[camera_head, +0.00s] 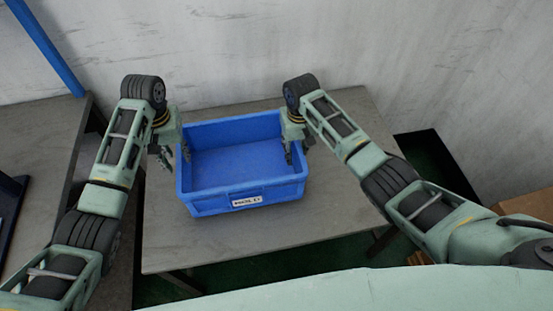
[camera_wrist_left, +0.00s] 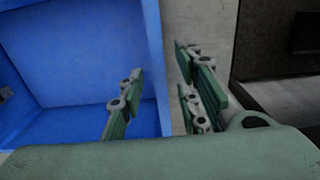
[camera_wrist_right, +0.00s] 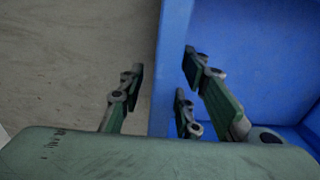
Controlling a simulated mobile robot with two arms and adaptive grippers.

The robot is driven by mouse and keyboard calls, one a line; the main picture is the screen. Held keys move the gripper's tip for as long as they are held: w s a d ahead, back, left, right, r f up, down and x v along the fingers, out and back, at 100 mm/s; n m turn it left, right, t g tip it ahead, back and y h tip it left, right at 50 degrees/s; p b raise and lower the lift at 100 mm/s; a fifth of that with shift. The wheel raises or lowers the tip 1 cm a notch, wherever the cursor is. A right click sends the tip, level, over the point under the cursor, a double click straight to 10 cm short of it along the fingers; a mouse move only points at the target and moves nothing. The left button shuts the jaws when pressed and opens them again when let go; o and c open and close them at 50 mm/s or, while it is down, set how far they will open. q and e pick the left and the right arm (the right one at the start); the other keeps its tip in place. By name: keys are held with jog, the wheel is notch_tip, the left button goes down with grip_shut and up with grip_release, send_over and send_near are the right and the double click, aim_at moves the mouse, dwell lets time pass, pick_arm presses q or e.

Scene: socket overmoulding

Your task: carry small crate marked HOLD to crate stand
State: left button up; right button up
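The small blue crate (camera_head: 213,204) has a white label reading HOLD on its front wall and stands upright on a grey table (camera_head: 190,250). It looks empty. My left gripper (camera_head: 175,156) is open at the crate's left wall. In the left wrist view its fingers (camera_wrist_left: 158,100) straddle that wall (camera_wrist_left: 155,50), one inside and one outside, with a gap showing. My right gripper (camera_head: 298,150) is open at the right wall. In the right wrist view its fingers (camera_wrist_right: 165,95) are on either side of that wall (camera_wrist_right: 172,50). I cannot make out a crate stand for certain.
Another grey table (camera_head: 40,140) stands at the left, with a blue post (camera_head: 47,45) behind it. A pale wall (camera_head: 240,50) runs close behind the tables. Bare tabletop lies in front of and to the right of the crate. A brown surface (camera_head: 530,205) is at the far right.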

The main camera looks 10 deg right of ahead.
pick_arm(q)
notch_tip(320, 180, up, 4)
jog(key=shift+f, duration=0.25)
jog(key=shift+r, duration=0.15)
pick_arm(e)
jog(key=shift+r, duration=0.1)
notch_tip(320, 180, up, 12)
jog(key=shift+f, duration=0.1)
jog(key=shift+f, duration=0.1)
dwell(0.3)
